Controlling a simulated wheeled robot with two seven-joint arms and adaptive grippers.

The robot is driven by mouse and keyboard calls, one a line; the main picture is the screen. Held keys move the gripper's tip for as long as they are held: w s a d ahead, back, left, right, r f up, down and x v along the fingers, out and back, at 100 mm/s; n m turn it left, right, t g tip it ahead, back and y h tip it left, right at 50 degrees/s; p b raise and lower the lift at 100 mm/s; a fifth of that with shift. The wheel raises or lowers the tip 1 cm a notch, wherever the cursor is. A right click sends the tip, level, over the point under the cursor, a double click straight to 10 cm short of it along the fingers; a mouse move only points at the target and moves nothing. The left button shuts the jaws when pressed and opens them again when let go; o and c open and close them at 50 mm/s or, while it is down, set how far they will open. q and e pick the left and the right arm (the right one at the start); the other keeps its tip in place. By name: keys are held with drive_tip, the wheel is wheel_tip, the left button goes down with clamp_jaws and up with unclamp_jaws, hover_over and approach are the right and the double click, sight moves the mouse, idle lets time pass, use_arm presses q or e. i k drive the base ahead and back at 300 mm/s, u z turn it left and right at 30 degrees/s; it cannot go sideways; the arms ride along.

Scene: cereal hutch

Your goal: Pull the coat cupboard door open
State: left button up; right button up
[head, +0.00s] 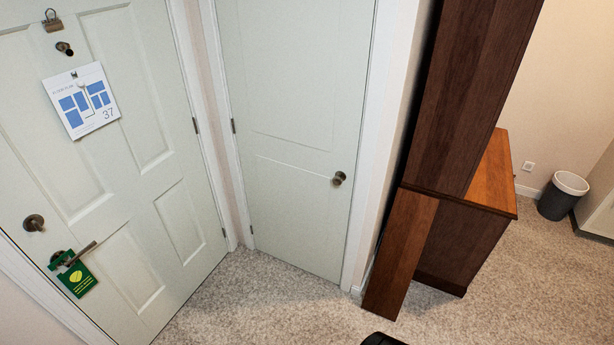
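The pale grey-green cupboard door (285,110) stands in the middle of the head view, in a white frame, and looks shut. Its round dark metal knob (339,178) is on the right side of the door. Hinges show along its left edge. Nothing touches the knob. Neither of my grippers can be made out. Only the top of a dark shape shows at the bottom edge, and I cannot tell which part it is.
A panelled door (130,190) at left carries a floor plan sheet (82,100), a lever handle and a green hanger tag (78,280). A tall brown wooden hutch (465,100) stands close on the right. A bin (562,198) is farther right. Carpet (265,290) before the cupboard is clear.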

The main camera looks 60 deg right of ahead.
sight(297, 70)
drive_tip(key=z, duration=0.15)
drive_tip(key=i, duration=0.8)
drive_tip(key=z, duration=1)
drive_tip(key=i, duration=0.65)
drive_tip(key=z, duration=0.6)
